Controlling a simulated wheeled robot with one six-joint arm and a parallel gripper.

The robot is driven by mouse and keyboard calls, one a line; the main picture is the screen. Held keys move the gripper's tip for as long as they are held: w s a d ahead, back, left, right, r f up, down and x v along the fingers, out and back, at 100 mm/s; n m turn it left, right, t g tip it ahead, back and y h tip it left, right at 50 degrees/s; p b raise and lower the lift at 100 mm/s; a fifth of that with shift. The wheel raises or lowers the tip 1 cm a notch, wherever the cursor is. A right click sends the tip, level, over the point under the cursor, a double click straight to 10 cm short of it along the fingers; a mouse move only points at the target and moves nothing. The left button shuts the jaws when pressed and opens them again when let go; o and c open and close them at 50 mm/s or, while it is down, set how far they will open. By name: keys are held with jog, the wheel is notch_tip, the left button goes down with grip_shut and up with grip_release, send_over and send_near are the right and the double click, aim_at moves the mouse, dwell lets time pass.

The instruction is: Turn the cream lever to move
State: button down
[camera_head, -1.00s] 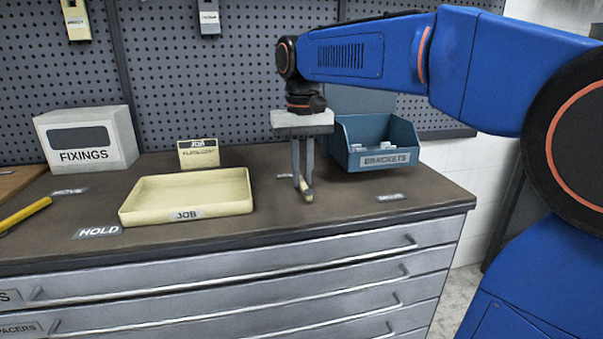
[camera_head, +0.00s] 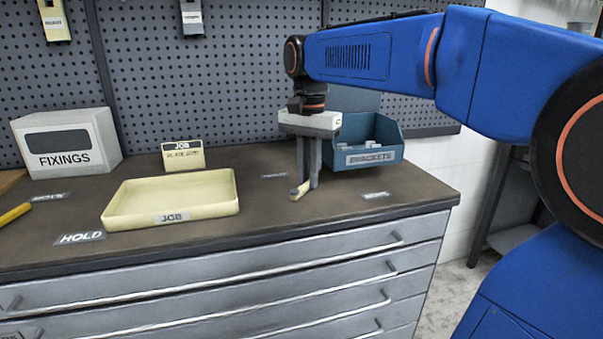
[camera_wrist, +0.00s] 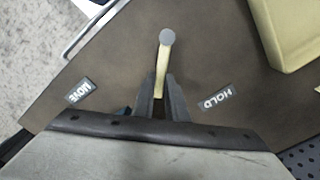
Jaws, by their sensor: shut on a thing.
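The cream lever (camera_head: 297,191) is a short bar on the brown bench top, in front of the blue bin. My gripper (camera_head: 306,184) points down and is shut on it. In the wrist view the lever (camera_wrist: 163,62) runs up from between the fingers (camera_wrist: 160,88) to a round grey cap. In that view a MOVE label (camera_wrist: 82,92) lies left of the lever and a HOLD label (camera_wrist: 215,98) lies right. The lever stands between the two labels, not clearly lined up with either.
A cream JOB tray (camera_head: 170,200) lies left of the gripper, with a JOB card (camera_head: 183,156) behind it. A BRACKETS bin (camera_head: 370,150) stands close behind the gripper. A FIXINGS box (camera_head: 66,144) and a yellow bar (camera_head: 14,214) are at the left. Drawers (camera_head: 230,265) front the bench.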

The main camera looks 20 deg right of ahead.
jog(key=s+m, duration=0.1)
jog(key=d+m, duration=0.1)
jog(key=m, duration=0.1)
jog(key=shift+s, duration=0.35)
jog(key=shift+s+d+m, duration=0.1)
jog(key=shift+s+m, duration=0.25)
jog(key=shift+m, duration=0.4)
jog(key=shift+s+d+m, duration=0.1)
jog(key=shift+s+m, duration=0.25)
jog(key=shift+m, duration=0.4)
jog(key=c, duration=1.8)
grip_release()
jog(key=shift+o, duration=0.2)
notch_tip(320, 180, up, 17)
jog(key=shift+r, duration=0.2)
